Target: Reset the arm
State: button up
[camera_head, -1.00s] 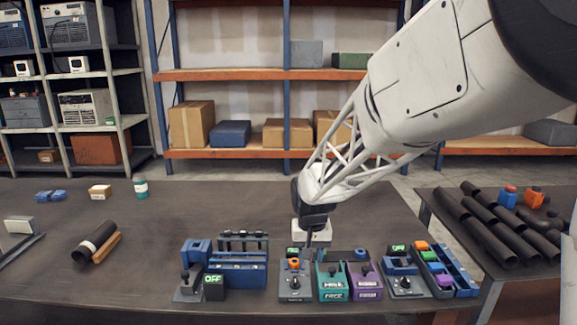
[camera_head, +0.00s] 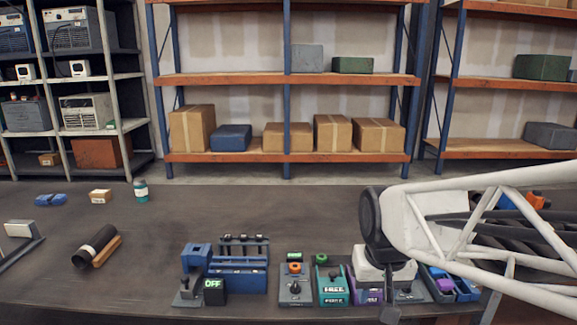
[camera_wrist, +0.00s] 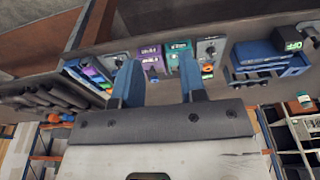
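My gripper (camera_wrist: 160,63) shows in the wrist view as two blue fingers, apart, with nothing held between them. In the head view my arm's end is at the right, in front of the right-hand control boxes, and its fingers are not clear. The teal box (camera_head: 332,287) reads FREE. The purple box (camera_head: 367,297) beside it is partly hidden by my arm. A grey box (camera_head: 295,288) with an orange button and a dial stands left of the teal one. A blue rack (camera_head: 238,277) has a small display (camera_head: 214,285) reading OFF.
A dark flanged pipe (camera_head: 94,246) lies on the table at left by a wooden piece. A teal-capped bottle (camera_head: 141,190), a small carton (camera_head: 100,196) and a blue part (camera_head: 50,200) stand farther back. The table's middle is clear. Shelves stand behind.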

jog(key=s+d, duration=0.2)
jog(key=s, duration=0.8)
jog(key=shift+s+d+t, duration=0.3)
jog(key=shift+s+d, duration=0.05)
